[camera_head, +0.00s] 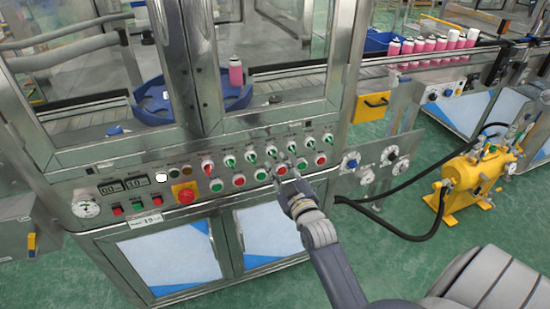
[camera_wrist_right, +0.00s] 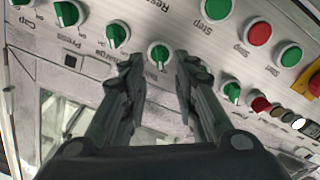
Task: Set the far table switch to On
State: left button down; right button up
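A row of rotary switches runs along the steel control panel. In the right wrist view, where the labels appear upside down, one green switch (camera_wrist_right: 160,53) shows above the gap between my fingertips, with a label beneath it that seems to read "Table". Its pale pointer stands roughly upright in that view. I cannot tell whether this is the far table switch. My right gripper (camera_wrist_right: 158,75) is open and empty, its fingers apart near the panel. In the head view my right gripper (camera_head: 287,188) is in front of the panel's lower button row. My left gripper is out of view.
Red and green push buttons (camera_head: 238,180) sit below the switches. A red emergency knob (camera_head: 186,193) on a yellow plate is farther left. A yellow pump (camera_head: 470,178) stands on the floor at right. Pink cans (camera_head: 430,44) stand on the conveyor behind.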

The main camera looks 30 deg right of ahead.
aim_at(274, 156)
jog(key=shift+x, duration=2.2)
grip_shut()
